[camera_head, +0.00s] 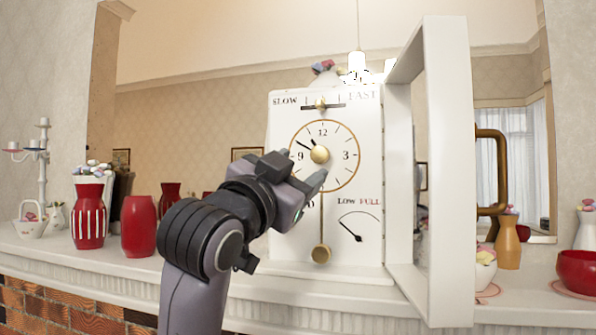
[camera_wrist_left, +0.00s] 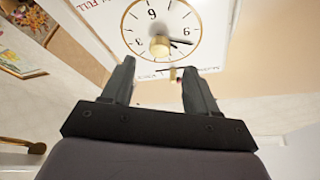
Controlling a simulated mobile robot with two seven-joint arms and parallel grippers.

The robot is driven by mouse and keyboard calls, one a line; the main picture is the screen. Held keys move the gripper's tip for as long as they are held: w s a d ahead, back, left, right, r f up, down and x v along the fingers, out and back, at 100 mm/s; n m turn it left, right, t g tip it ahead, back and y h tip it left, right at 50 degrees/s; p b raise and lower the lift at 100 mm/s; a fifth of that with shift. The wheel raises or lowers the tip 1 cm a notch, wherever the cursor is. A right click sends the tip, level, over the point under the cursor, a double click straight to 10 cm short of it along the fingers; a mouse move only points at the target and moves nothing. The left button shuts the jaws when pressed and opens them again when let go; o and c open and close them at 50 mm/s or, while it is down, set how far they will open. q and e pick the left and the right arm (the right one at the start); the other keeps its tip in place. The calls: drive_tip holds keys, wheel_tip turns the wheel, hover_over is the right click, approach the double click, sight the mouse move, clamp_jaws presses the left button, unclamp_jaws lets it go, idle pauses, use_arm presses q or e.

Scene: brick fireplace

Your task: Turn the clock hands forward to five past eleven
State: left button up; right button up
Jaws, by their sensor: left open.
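The white clock (camera_head: 285,125) stands on the mantel, with a gold-ringed dial (camera_head: 341,171) and a brass centre knob (camera_head: 319,154). A dark hand (camera_head: 304,144) points up and left, near ten. In the left wrist view the dial is upside down, and dark hands (camera_wrist_left: 182,41) lie close together beside the brass knob (camera_wrist_left: 160,46). My left gripper (camera_head: 304,167) is open, in front of the dial's lower left part. In the left wrist view its fingers (camera_wrist_left: 158,68) are apart with nothing between them. My right gripper is not in view.
The clock's white framed door (camera_head: 450,180) stands open at the right, with a brass handle (camera_head: 497,170). A speed slider (camera_head: 321,104), pendulum (camera_head: 321,253) and gauge (camera_head: 360,227) are on the clock. Red vases (camera_head: 139,226) stand left, a red bowl (camera_head: 578,271) right.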

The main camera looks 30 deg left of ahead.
sight(319, 158)
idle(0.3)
use_arm(q)
drive_tip(key=w+n+y, duration=0.1)
drive_tip(key=w+n, duration=0.1)
drive_tip(key=w+r+n+y+p, duration=0.1)
drive_tip(key=w+n+y, duration=0.1)
drive_tip(key=n, duration=0.1)
drive_tip(key=w+r+n+y+p, duration=0.1)
drive_tip(key=n, duration=0.2)
drive_tip(key=shift+w+y, duration=0.3)
drive_tip(key=shift+w, duration=0.1)
drive_tip(key=shift+w+a+r, duration=0.1)
drive_tip(key=shift+w, duration=0.6)
drive_tip(key=shift+c, duration=0.2)
drive_tip(key=c, duration=1)
